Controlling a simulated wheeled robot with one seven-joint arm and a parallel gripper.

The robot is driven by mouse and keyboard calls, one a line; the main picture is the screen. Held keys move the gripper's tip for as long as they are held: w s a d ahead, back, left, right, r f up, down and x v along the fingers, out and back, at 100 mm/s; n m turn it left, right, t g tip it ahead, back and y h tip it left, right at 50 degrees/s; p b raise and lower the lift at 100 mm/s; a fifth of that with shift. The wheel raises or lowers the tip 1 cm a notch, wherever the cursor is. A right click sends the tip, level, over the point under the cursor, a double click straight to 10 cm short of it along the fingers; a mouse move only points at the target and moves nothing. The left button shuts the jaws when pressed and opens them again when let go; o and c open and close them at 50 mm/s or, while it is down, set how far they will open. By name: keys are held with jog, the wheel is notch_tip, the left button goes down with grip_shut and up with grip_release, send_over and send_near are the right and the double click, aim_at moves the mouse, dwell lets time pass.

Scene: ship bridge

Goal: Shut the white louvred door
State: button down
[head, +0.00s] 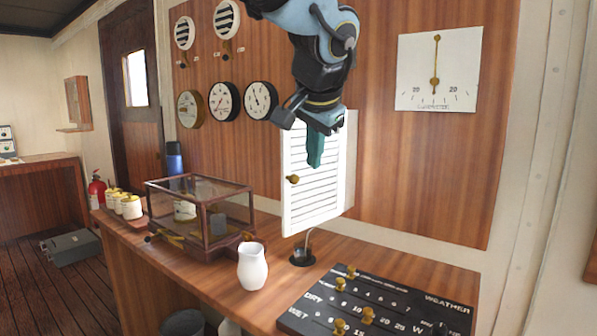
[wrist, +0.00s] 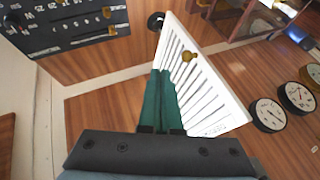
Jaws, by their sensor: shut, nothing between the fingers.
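The white louvred door (head: 305,200) is on the wood-panelled wall above the desk, with a brass knob (head: 292,179) near its left edge. A narrow white part (head: 350,160) shows at its right. How far the door stands open is hard to tell. In the wrist view the door (wrist: 215,95) slants across the middle, with its knob (wrist: 189,56) near the top. My gripper (head: 314,165) points down in front of the door's upper part in the head view. Its green fingers (wrist: 160,75) are shut and empty, close beside the slats; I cannot tell whether they touch.
A glass case (head: 200,215), a white jug (head: 252,266) and a small black-based lamp or microphone (head: 302,257) stand on the desk below. A black control panel (head: 375,305) with brass knobs lies at the front right. Round gauges (head: 224,102) hang on the wall left.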

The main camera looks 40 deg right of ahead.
jog(key=w+d+f+p, duration=0.2)
jog(key=w+f+p, duration=0.1)
jog(key=w+f, duration=0.2)
jog(key=shift+w+d, duration=0.15)
jog(key=shift+w, duration=0.8)
